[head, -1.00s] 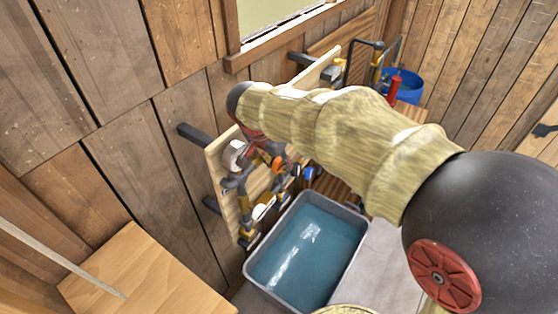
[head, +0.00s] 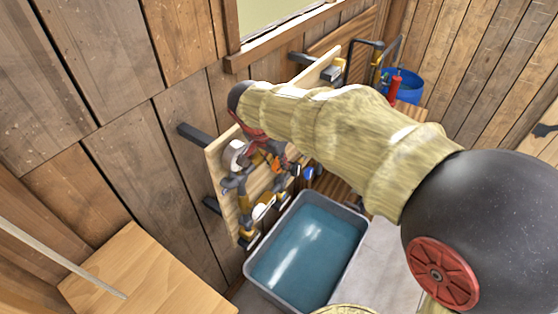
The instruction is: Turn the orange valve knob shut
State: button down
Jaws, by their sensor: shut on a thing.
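The orange valve knob (head: 276,166) is on dark pipework on a wooden board at the left wall. Only a small orange part of it shows, beside my gripper's fingers. My gripper (head: 270,152) is at the pipework, under the far end of my arm. It is shut on the knob, though the contact itself is small and partly hidden. The knob's exact angle cannot be told.
The wooden board (head: 217,160) carries pipes, white round parts and a blue part (head: 309,172). A grey tub of water (head: 268,277) stands below it. A blue bucket (head: 408,88) is at the back. A wooden surface (head: 140,275) is at front left.

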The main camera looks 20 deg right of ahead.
jog(key=shift+r, duration=0.1)
jog(key=g+y+p, duration=0.1)
jog(key=p, duration=0.1)
jog(key=g+y+p, duration=0.1)
jog(key=y+p, duration=0.1)
jog(key=shift+w+d+r, duration=0.1)
jog(key=shift+w+d, duration=0.05)
jog(key=shift+d, duration=0.15)
jog(key=g+y+p, duration=0.1)
jog(key=p, duration=0.1)
jog(key=g+y+p, duration=0.1)
jog(key=y, duration=0.1)
jog(key=g+y+p, duration=0.1)
jog(key=p, duration=0.1)
jog(key=shift+w+d+f+p, duration=0.15)
jog(key=shift+f+p, duration=0.1)
jog(key=shift+p, duration=0.1)
jog(key=g+y+p, duration=0.1)
jog(key=y, duration=0.1)
jog(key=g+y+p, duration=0.1)
jog(key=shift+w+d+f+g+y+p, duration=0.1)
jog(key=shift+f+g+y+p, duration=0.2)
jog(key=shift+g+y+p, duration=0.1)
jog(key=g+y, duration=0.2)
jog(key=y, duration=0.1)
jog(key=shift+f+g, duration=0.3)
jog(key=shift+y, duration=0.4)
jog(key=c, duration=1.9)
grip_release()
jog(key=shift+o, duration=0.5)
